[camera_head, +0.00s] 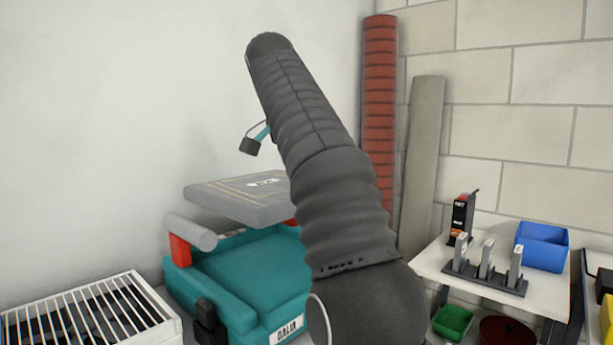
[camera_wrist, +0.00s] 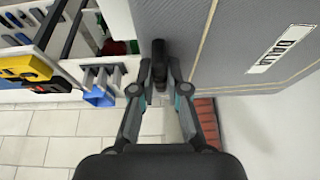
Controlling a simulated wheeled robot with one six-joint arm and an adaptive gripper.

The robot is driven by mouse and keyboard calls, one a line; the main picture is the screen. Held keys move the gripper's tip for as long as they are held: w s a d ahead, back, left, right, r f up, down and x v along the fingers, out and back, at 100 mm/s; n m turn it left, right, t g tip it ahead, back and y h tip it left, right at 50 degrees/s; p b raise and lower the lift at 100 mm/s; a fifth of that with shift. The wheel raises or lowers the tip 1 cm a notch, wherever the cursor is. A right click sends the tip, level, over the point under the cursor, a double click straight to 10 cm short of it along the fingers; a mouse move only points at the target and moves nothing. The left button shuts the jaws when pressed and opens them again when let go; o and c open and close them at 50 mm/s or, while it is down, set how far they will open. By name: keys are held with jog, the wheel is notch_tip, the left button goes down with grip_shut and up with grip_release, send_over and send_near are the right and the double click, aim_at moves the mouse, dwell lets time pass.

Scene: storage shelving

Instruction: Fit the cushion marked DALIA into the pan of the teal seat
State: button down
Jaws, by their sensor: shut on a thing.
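The grey cushion (camera_head: 235,202) is roughly flat above the teal seat (camera_head: 245,275) in the head view, with a visible gap below its near edge. My arm hides its right end. In the wrist view, the cushion (camera_wrist: 225,35) fills the upper right, with a white label reading DALIA (camera_wrist: 280,50).
A grey padded armrest (camera_head: 190,231) on a red bracket stands at the seat's left. A white slatted crate (camera_head: 90,315) is at lower left. A white table (camera_head: 500,300) at right holds a blue bin (camera_head: 541,246) and a rack (camera_head: 485,275). Walls stand behind.

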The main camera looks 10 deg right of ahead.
jog(key=shift+f+b, duration=5.05)
jog(key=shift+f, duration=1.7)
jog(key=shift+f+b, duration=0.55)
jog(key=shift+f, duration=0.5)
jog(key=c, duration=0.5)
grip_release()
jog(key=shift+c, duration=0.2)
jog(key=shift+r, duration=0.1)
jog(key=shift+r+p, duration=3.95)
jog(key=shift+p, duration=0.5)
